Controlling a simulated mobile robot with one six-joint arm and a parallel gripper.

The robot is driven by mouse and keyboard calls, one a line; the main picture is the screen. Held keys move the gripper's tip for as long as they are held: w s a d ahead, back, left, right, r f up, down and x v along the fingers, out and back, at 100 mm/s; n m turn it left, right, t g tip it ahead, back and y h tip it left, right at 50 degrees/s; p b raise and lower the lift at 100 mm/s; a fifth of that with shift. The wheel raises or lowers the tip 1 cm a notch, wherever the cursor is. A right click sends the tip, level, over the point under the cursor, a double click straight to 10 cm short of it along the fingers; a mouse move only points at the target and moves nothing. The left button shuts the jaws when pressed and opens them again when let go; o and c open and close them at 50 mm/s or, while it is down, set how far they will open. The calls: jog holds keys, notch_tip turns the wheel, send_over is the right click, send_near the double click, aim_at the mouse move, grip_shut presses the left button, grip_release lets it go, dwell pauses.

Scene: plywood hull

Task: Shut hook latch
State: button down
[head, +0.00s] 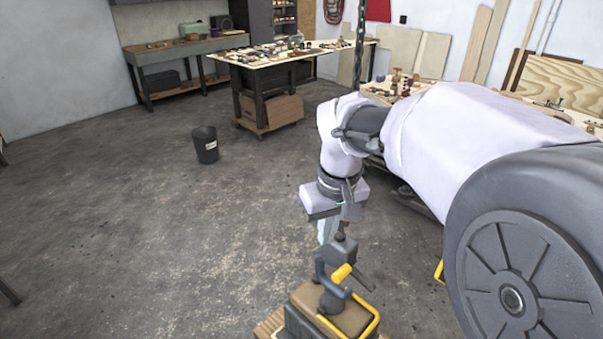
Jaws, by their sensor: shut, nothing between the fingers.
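A small fixture with a brown top (345,315) stands at the bottom centre of the head view. On it are a blue-grey curved lever (321,272) with a yellow grip (342,273) and a yellow bar (371,324) along its right side. This looks like the hook latch, but its catch cannot be made out. My gripper (341,238) hangs from my arm just above and behind the lever, pointing down, shut and empty. I cannot tell whether it touches the latch. The fixture's lower part is cut off by the picture edge.
A black bin (205,145) stands on open concrete floor (130,220) at left. A workbench (290,58) with many small parts stands behind. A second cluttered table (400,86) is partly hidden behind my arm. Wooden boards (430,55) lean on the back wall.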

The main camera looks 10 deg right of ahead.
jog(key=w+f+n+g+p, duration=0.1)
jog(key=w+f+n+p, duration=0.1)
jog(key=w, duration=0.3)
jog(key=w+d+f+n+g+h+p, duration=0.1)
jog(key=w+f+n+g+p, duration=0.1)
jog(key=w+f+p, duration=0.2)
jog(key=shift+w+d+n+p, duration=0.25)
jog(key=shift+w+n+p, duration=0.2)
jog(key=shift+w, duration=0.65)
jog(key=s+d+f+b, duration=0.1)
jog(key=s+f, duration=0.1)
jog(key=f, duration=0.4)
jog(key=s+d+f+b, duration=0.1)
jog(key=f+b, duration=0.1)
jog(key=f, duration=0.4)
jog(key=shift+s+d, duration=0.4)
jog(key=shift+d, duration=0.1)
